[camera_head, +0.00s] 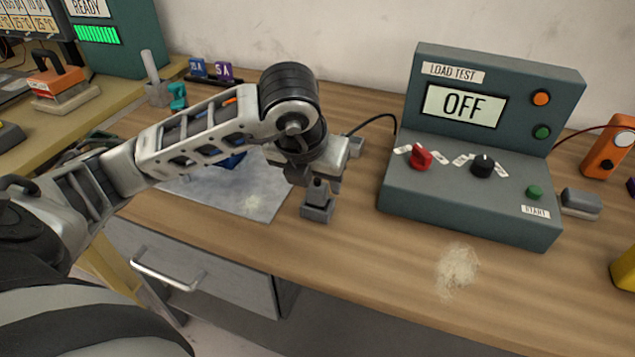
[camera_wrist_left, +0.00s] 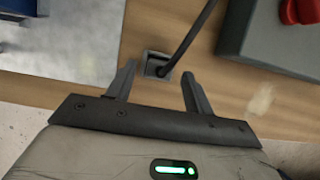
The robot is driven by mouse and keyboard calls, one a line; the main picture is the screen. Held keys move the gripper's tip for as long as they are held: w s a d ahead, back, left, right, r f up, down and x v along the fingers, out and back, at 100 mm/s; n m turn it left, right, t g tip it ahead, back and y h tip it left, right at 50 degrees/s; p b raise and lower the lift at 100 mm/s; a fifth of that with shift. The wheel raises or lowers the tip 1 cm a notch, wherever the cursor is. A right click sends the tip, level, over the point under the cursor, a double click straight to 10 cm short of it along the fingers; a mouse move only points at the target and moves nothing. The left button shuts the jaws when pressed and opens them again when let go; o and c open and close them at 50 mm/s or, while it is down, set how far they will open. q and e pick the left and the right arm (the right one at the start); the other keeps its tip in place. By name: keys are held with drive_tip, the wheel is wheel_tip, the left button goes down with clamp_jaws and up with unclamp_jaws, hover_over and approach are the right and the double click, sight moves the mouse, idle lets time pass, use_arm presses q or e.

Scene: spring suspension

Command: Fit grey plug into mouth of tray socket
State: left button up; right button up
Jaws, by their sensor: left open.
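My left gripper (camera_head: 319,188) hangs over the bench between the metal sheet and the load test box. In the left wrist view its two fingers (camera_wrist_left: 158,69) stand apart, open, with nothing clamped. A small squarish grey piece (camera_wrist_left: 155,64) shows between the fingertips. A black cable (camera_wrist_left: 190,37) runs from it to the upper right. I cannot tell from these frames which grey part is the plug and which is the tray socket. My right gripper is not in view.
The load test box (camera_head: 470,150), reading OFF, stands close on the right. A metal sheet (camera_head: 262,203) with a blue part (camera_head: 232,160) lies left, partly behind my arm. An orange device (camera_head: 606,152) is at far right.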

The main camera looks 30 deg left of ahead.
use_arm(q)
drive_tip(key=p+v, duration=0.1)
drive_tip(key=v, duration=0.7)
drive_tip(key=shift+s+r, duration=0.2)
drive_tip(key=shift+r, duration=0.15)
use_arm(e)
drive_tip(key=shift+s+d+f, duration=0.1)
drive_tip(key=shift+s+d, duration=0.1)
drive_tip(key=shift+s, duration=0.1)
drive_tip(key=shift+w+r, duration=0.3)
